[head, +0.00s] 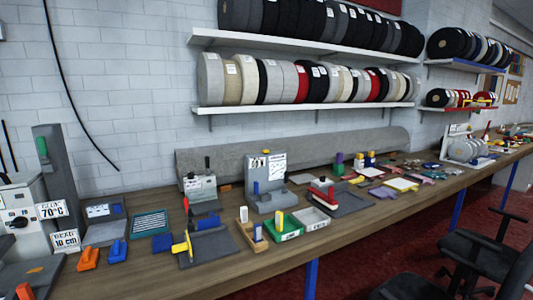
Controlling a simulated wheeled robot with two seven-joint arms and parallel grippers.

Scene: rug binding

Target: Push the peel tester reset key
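A grey upright device (252,196) with a small display and a white chart stands near the middle of the bench, with a small blue part on its front. A smaller device with a pale front panel (200,188) and a dark knob on top stands to its left. I cannot tell for certain which device is the peel tester. The reset key is too small to make out. Neither of my grippers is in view.
The long wooden bench (150,275) runs to the back right. A 70°C machine (17,215) stands at the far left. Orange and blue blocks, a yellow-handled tool (181,247), a green tray (284,232) and a white tray (311,218) crowd the bench. Chairs stand at front right.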

